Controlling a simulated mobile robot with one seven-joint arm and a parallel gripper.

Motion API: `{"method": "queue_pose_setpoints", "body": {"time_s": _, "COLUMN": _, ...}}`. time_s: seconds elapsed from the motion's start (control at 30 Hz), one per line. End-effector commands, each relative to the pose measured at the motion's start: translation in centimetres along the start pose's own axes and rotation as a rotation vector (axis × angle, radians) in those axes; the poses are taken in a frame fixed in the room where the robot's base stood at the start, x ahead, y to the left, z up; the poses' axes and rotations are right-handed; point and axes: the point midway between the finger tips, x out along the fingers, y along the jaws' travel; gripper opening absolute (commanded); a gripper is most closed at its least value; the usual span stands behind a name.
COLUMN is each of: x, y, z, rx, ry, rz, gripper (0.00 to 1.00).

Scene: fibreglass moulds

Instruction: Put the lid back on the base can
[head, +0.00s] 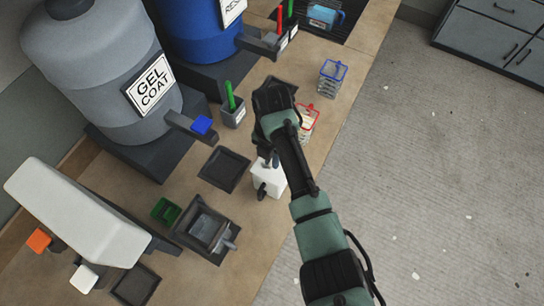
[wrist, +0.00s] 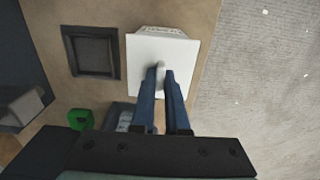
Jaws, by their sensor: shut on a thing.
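My gripper (wrist: 163,74) is shut on the small knob of a white square lid (wrist: 145,51) in the wrist view. A pale tapered edge with faint markings (wrist: 160,30) shows past the lid's far side, probably the can beneath it. In the head view, a white boxy shape (head: 270,178) with a dark fitting on its side stands on the bench under my gripper (head: 270,158). I cannot tell lid from can there, or whether the lid rests on the can or is just above it.
A dark square tray (head: 223,169) lies left of the white box. A red-rimmed basket (head: 308,119) and blue-rimmed basket (head: 332,77) stand behind. The bench edge is close on the right.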

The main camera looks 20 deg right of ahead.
Motion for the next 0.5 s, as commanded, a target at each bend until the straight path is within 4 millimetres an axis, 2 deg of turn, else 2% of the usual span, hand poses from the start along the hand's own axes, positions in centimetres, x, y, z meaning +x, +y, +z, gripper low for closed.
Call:
{"method": "queue_pose_setpoints", "body": {"time_s": 0.23, "x": 0.02, "y": 0.01, "z": -0.01, "rx": 0.0, "ry": 0.0, "rz": 0.0, "gripper": 0.0}}
{"method": "queue_pose_setpoints", "body": {"time_s": 0.27, "x": 0.02, "y": 0.01, "z": -0.01, "rx": 0.0, "ry": 0.0, "rz": 0.0, "gripper": 0.16}}
{"method": "queue_pose_setpoints", "body": {"time_s": 0.4, "x": 0.01, "y": 0.02, "z": -0.01, "rx": 0.0, "ry": 0.0, "rz": 0.0, "gripper": 0.41}}
{"method": "queue_pose_setpoints", "body": {"time_s": 0.43, "x": 0.01, "y": 0.02, "z": -0.01, "rx": 0.0, "ry": 0.0, "rz": 0.0, "gripper": 0.46}}
{"method": "queue_pose_setpoints", "body": {"time_s": 0.5, "x": 0.01, "y": 0.02, "z": -0.01, "rx": 0.0, "ry": 0.0, "rz": 0.0, "gripper": 0.47}}
